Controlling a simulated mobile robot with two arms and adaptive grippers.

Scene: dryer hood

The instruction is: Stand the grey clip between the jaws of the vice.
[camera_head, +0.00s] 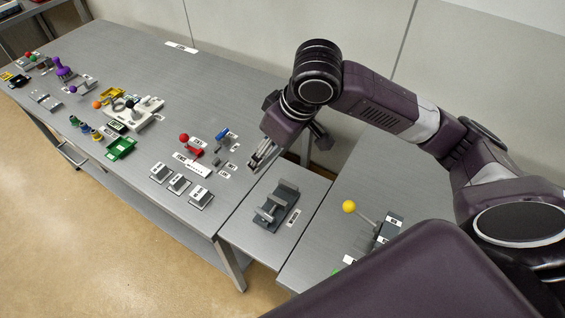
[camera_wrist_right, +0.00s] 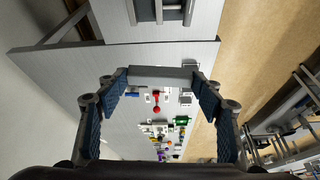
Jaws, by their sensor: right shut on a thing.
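The grey vice (camera_head: 287,190) stands on a small grey table in the head view, its jaws apart with a gap between them. Part of it shows at the top edge of the wrist view (camera_wrist_right: 146,12). My right gripper (camera_head: 258,160) is above the table, behind and to the left of the vice. In the right wrist view its blue-padded fingers (camera_wrist_right: 160,78) are spread wide and shut on the grey clip (camera_wrist_right: 160,71), which spans crosswise between the fingertips. The clip is off the vice. In the head view the fingers make it hard to tell apart. My left gripper is not in view.
The long grey bench (camera_head: 200,85) on the left carries several small parts, including a red-knobbed fixture (camera_head: 192,148) and labelled grey blocks (camera_head: 200,197). A yellow-knobbed lever (camera_head: 349,207) stands right of the vice. The table around the vice is mostly clear.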

